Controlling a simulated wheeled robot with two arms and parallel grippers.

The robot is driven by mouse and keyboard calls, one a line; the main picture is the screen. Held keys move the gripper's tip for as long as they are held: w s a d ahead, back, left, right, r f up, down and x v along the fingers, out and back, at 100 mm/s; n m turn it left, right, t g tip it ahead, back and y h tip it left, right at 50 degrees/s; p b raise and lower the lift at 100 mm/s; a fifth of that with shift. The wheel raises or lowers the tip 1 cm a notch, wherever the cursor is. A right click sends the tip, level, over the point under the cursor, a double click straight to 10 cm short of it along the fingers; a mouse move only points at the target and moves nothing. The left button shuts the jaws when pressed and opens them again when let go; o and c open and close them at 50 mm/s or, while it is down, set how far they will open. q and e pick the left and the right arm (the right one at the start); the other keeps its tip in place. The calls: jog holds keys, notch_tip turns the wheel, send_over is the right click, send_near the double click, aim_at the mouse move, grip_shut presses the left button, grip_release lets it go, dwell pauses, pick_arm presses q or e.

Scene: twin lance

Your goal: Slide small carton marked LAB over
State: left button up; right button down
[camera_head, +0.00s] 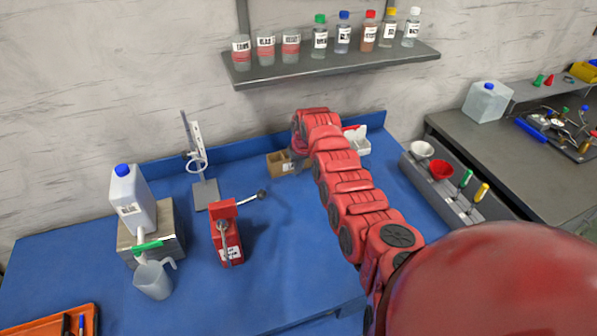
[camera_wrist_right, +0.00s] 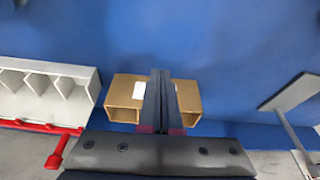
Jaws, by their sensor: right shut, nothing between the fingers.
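A small brown carton (camera_head: 279,164) stands at the back of the blue table, with part of it hidden behind my right arm in the head view. In the right wrist view the carton (camera_wrist_right: 124,92) shows a white label on its top and open hollows along one side. The label's writing is too small to read. My right gripper (camera_wrist_right: 159,76) is shut and empty, its fingers lying across the middle of the carton in that view. I cannot tell whether they touch it. My left gripper is not in view.
A white slotted rack (camera_wrist_right: 45,88) stands beside the carton, and a ring stand (camera_head: 206,192) on its other side. A red device with a lever (camera_head: 228,240), a jug (camera_head: 132,200) and a beaker (camera_head: 153,281) stand nearer. The blue table's middle front is clear.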

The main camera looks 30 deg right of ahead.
jog(key=b+v, duration=0.2)
jog(key=v, duration=0.7)
jog(key=shift+s+b, duration=0.25)
jog(key=shift+b, duration=0.15)
jog(key=shift+f, duration=0.1)
